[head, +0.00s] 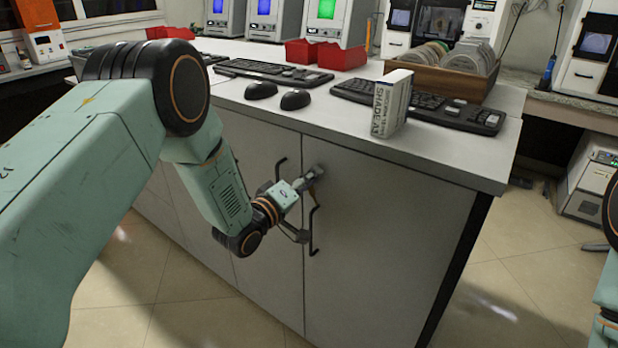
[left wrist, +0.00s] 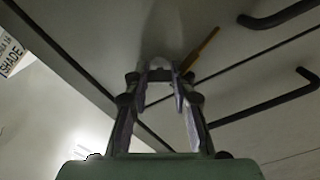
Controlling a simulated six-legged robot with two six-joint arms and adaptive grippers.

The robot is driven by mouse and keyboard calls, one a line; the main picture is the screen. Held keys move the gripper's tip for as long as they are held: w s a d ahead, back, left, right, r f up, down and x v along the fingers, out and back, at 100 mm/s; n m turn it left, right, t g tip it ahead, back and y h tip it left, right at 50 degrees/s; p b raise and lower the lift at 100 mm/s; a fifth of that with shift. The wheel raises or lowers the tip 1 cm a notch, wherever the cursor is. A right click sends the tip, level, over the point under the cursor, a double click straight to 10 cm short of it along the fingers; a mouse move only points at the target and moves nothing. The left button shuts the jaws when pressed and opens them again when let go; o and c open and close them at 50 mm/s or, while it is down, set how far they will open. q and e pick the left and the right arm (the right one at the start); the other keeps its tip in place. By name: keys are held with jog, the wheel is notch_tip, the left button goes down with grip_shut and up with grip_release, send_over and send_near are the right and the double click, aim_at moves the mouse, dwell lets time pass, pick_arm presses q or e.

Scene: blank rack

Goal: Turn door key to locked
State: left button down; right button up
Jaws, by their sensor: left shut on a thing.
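My left gripper (head: 314,174) is at the upper part of the grey cabinet door (head: 385,240), just right of the seam between two doors. In the left wrist view, its fingertips (left wrist: 162,78) are against the door face, shut on the door key. The key is mostly hidden by the fingers, so its turn angle cannot be read. A thin brown-gold strip (left wrist: 201,50) slants beside the fingertips; I cannot tell whether it belongs to the key. My right gripper is out of view.
A black door handle (head: 314,232) is close beside the gripper, with another (left wrist: 280,15) near it. The white countertop (head: 240,105) above holds keyboards (head: 420,108), mice (head: 295,99) and a white box (head: 391,103). Tiled floor (head: 150,320) is clear in front.

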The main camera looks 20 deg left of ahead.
pick_arm(q)
jog(key=n, duration=0.6)
jog(key=shift+p, duration=0.3)
dwell(0.4)
jog(key=c, duration=1.1)
grip_release()
jog(key=shift+s, duration=0.1)
jog(key=shift+f, duration=0.1)
